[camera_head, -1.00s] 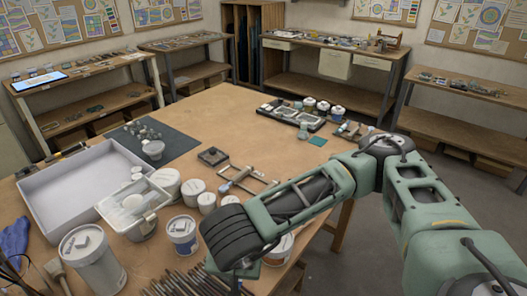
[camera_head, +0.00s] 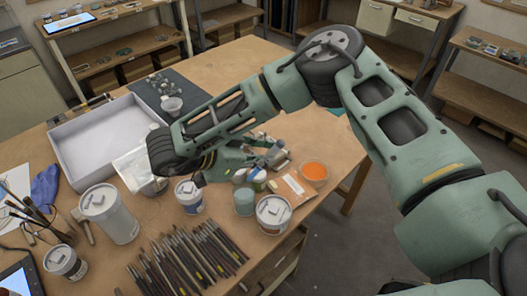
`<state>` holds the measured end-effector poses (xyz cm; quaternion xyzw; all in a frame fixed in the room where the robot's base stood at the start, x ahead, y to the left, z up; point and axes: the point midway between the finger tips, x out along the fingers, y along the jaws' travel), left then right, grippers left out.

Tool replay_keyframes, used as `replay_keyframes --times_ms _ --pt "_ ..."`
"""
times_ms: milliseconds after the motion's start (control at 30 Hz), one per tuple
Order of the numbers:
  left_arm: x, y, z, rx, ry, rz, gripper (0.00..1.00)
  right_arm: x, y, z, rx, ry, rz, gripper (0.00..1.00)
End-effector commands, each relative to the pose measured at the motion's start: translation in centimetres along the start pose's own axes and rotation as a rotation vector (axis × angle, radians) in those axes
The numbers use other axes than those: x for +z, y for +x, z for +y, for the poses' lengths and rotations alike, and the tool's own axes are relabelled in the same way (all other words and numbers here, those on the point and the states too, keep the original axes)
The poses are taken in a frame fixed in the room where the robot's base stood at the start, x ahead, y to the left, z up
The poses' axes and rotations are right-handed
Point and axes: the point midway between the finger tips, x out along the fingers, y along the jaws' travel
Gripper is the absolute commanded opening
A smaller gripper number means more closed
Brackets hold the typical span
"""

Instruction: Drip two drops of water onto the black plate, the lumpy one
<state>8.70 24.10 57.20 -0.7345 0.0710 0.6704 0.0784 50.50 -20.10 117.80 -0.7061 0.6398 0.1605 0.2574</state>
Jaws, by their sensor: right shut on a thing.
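My right arm reaches in from the right and bends back at the wrist. My right gripper (camera_head: 268,158) is low over the middle of the table, seen from behind and partly covered by my own wrist. It is shut on a small pale thing (camera_head: 281,160), too small and blocked to identify. A dark mat (camera_head: 195,94) with several small lumpy pieces (camera_head: 158,86) lies at the back left of the table, partly behind my arm. I cannot make out a separate black lumpy plate or any water drops. My left gripper is out of view.
A large white tray (camera_head: 62,160) is at the left. The back of the table (camera_head: 225,70) is clear.

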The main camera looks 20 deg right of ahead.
Motion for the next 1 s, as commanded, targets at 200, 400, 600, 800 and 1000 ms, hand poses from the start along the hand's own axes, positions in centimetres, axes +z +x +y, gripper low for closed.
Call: replay_keyframes --times_ms 200,400,600,800,1000 --pt "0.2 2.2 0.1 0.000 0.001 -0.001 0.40 2.6 1.8 0.6 0.002 -0.001 -0.001 0.00" --pt "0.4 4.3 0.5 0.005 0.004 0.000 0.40 5.1 1.9 0.5 -0.001 0.000 -0.001 0.00" --pt "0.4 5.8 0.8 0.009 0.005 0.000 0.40 7.0 1.8 0.5 0.000 0.000 -0.001 0.00" --pt "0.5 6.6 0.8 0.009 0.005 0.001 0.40 7.9 1.7 0.5 0.000 0.000 -0.001 0.00" --pt "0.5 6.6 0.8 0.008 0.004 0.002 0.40 8.0 1.6 0.5 0.000 -0.001 -0.001 0.00"
